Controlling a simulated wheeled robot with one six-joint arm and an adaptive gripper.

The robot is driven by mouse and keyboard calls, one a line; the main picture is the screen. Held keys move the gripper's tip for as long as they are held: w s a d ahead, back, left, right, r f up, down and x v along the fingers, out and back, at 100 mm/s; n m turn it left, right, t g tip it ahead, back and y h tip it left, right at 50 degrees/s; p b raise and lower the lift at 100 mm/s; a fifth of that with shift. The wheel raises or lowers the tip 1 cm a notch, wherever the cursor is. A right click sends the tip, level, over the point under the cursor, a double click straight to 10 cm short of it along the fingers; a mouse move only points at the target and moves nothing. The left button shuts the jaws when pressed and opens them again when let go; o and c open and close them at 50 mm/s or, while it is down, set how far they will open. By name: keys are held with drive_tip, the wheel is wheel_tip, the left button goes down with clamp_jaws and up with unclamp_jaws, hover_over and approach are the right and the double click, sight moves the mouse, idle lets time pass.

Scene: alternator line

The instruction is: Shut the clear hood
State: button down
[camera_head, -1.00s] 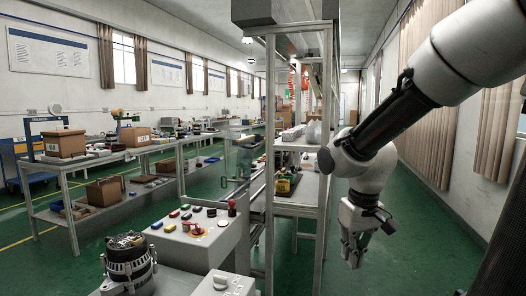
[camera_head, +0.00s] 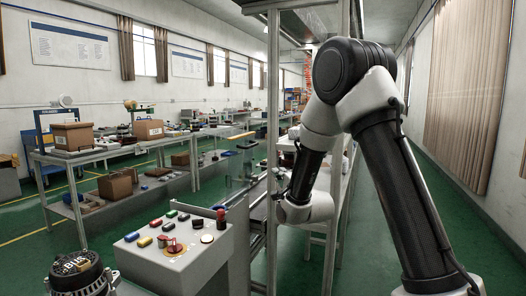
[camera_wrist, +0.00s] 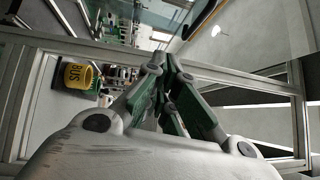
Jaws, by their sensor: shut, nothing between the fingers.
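What looks like the clear hood, a see-through panel with thin edges (camera_head: 238,168), stands left of the metal frame posts in the head view. How far it is open is not clear there. My gripper (camera_wrist: 167,88) shows in the wrist view with its fingers together and nothing between them. It is in front of a grey metal frame bar. In the head view my wrist is beside the frame, and the fingers are mostly hidden. A see-through pane with a dark edge (camera_wrist: 203,18) at the top of the wrist view may be part of the hood.
A metal frame post (camera_head: 272,150) stands close to my arm. A grey control box (camera_head: 180,250) with coloured buttons and an alternator (camera_head: 80,275) are in front. A yellow container (camera_wrist: 79,76) is beyond the bar. Green floor is clear at right.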

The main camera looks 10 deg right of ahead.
drive_tip(key=w+a+r+m, duration=0.1)
drive_tip(key=w+a+r, duration=0.1)
drive_tip(key=w, duration=0.3)
drive_tip(key=w+a+r+m+t, duration=0.1)
drive_tip(key=w+a+r, duration=0.1)
drive_tip(key=w+r, duration=0.2)
drive_tip(key=shift+f+x, duration=0.25)
drive_tip(key=shift+x, duration=0.9)
drive_tip(key=shift+a+r, duration=0.1)
drive_tip(key=shift+a, duration=0.05)
